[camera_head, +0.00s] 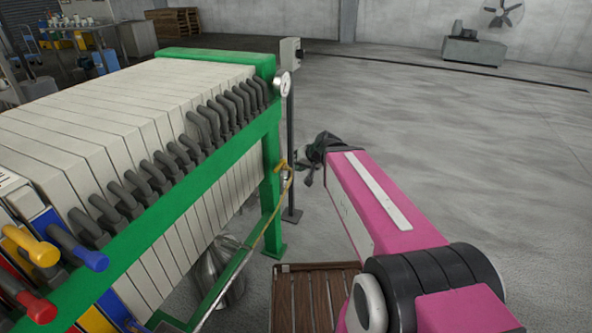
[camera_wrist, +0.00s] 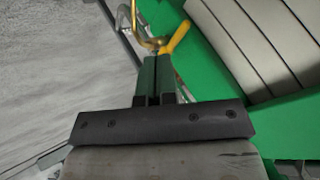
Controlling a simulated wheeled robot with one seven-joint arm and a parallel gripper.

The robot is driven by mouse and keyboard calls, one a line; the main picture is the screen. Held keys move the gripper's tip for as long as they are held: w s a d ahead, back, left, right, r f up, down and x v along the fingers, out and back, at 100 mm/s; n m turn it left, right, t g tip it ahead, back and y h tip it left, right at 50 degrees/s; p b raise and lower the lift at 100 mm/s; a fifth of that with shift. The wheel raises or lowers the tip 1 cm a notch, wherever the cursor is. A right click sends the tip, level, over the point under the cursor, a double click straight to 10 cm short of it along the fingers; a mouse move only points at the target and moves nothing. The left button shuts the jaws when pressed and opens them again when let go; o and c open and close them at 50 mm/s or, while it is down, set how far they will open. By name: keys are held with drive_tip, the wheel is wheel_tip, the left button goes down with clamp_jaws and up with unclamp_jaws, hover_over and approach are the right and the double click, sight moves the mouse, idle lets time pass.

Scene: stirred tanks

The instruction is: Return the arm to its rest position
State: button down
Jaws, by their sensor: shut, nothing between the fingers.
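My arm (camera_head: 372,205), pink with black joints, reaches forward to the right of a green-framed filter press. My gripper (camera_head: 308,172) is at its far end, beside the press's far green leg and mostly hidden behind the arm. In the wrist view my gripper (camera_wrist: 157,62) has its two dark green fingers together, with nothing held. A yellow valve handle (camera_wrist: 175,37) on a brass-coloured pipe shows just beyond the fingertips. I cannot tell whether the fingers touch it.
The filter press (camera_head: 130,110) with white plates and grey handles fills the left. A gauge (camera_head: 284,86) and a control box (camera_head: 290,53) on a post (camera_head: 290,150) stand at its far end. A wooden slatted platform (camera_head: 310,295) lies below. Open floor (camera_head: 480,160) spreads right.

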drive_tip(key=s+d+f+g+h, duration=0.2)
drive_tip(key=s+d+f+h, duration=0.1)
drive_tip(key=d+f, duration=0.3)
drive_tip(key=s+d+f+m+g+h, duration=0.1)
drive_tip(key=s+d+f+g+h, duration=0.2)
drive_tip(key=s+d+f, duration=0.2)
drive_tip(key=d+f, duration=0.2)
drive_tip(key=d, duration=0.1)
drive_tip(key=shift+s, duration=0.25)
drive_tip(key=shift+d, duration=0.1)
